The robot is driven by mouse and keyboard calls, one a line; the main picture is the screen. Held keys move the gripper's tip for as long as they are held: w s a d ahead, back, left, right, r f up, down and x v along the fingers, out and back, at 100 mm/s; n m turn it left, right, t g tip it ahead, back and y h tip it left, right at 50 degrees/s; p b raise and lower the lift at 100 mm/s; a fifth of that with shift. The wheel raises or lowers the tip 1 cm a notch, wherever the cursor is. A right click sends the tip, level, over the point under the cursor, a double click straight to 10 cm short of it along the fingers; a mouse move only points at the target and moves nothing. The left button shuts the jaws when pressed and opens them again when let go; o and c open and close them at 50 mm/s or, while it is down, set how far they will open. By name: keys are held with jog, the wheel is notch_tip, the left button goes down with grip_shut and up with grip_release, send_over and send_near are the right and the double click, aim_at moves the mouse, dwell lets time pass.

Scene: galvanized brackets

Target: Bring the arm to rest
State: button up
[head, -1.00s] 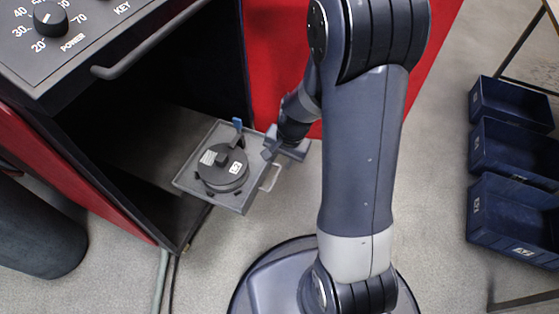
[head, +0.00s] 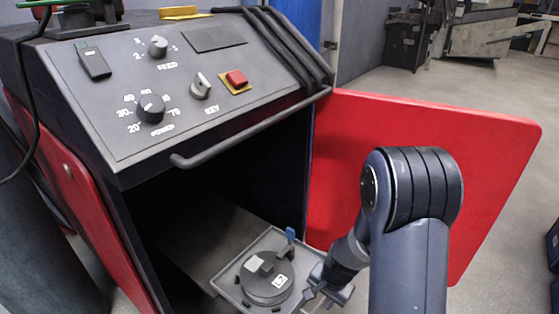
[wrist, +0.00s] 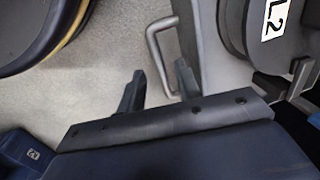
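My arm (head: 410,265) reaches down in front of the machine. My gripper (head: 322,288) is beside the right edge of the pulled-out grey tray (head: 222,283). In the wrist view my gripper (wrist: 157,72) has its two fingers apart with nothing held between them. The tray's metal handle (wrist: 152,48) shows just past the fingertips, in line with the gap; I cannot tell whether they touch it. A dark round fixture (head: 268,287) with a white label sits on the tray, and its edge shows at the upper right of the wrist view (wrist: 250,42).
The machine's control panel (head: 120,70) has knobs, a red button and a front bar handle (head: 230,140). Its red door (head: 420,150) stands open behind my arm. Blue bins (head: 553,255) show at the right edge.

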jog(key=shift+w+a+f, duration=0.1)
jog(key=shift+f, duration=0.8)
jog(key=shift+w+a+r, duration=0.1)
jog(key=shift+w+a, duration=0.05)
jog(key=shift+r, duration=0.1)
